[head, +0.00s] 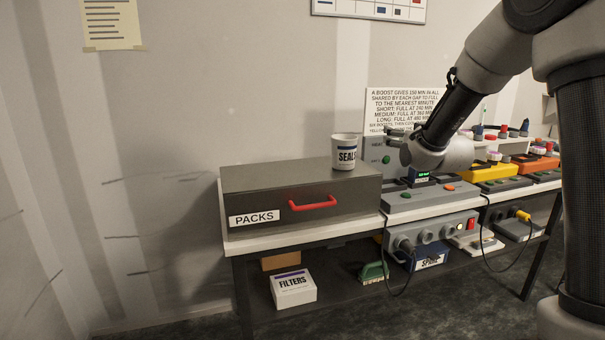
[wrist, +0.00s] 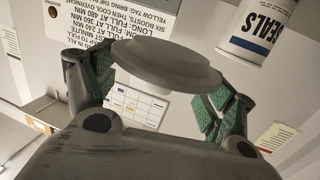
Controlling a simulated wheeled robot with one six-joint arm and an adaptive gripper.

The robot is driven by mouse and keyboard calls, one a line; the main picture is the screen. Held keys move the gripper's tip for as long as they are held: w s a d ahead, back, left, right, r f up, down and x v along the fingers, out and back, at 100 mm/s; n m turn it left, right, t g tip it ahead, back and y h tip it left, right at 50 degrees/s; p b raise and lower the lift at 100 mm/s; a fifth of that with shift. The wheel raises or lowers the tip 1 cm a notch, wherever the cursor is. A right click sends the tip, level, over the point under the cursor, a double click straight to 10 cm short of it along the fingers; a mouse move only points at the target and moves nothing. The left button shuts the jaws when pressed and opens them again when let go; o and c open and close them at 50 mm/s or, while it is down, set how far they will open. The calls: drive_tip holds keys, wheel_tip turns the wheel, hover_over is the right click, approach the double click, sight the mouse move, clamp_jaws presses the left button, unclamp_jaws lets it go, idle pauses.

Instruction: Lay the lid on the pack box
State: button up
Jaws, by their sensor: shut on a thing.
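My gripper (wrist: 160,95) has its green-padded fingers on either side of a grey round disc (wrist: 165,62), which looks like a lid, and is shut on it. In the head view my gripper and the disc are mostly hidden behind my wrist, above the bench right of the white SEALS cup. A dark box labelled PACKS (head: 270,190), with a red handle (head: 312,203) on its front, stands at the bench's left end. Its drawer front looks closed. No separate pack box shows.
The SEALS cup (head: 344,153) stands on the PACKS box; it also shows in the wrist view (wrist: 257,28). Grey consoles (head: 425,198) and yellow and orange units (head: 490,172) fill the bench to the right. A FILTERS box (head: 293,291) is on the lower shelf.

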wheel_tip(320, 180, down, 14)
drive_tip(key=m+h, duration=0.1)
drive_tip(key=h, duration=0.1)
drive_tip(key=s+f, duration=0.4)
drive_tip(key=f, duration=0.4)
drive_tip(key=s+f, duration=0.5)
drive_tip(key=f, duration=0.2)
drive_tip(key=s, duration=0.1)
drive_tip(key=s+r, duration=0.2)
drive_tip(key=s, duration=0.1)
drive_tip(key=shift+s+a, duration=0.1)
drive_tip(key=shift+a, duration=0.3)
drive_tip(key=shift+s, duration=0.15)
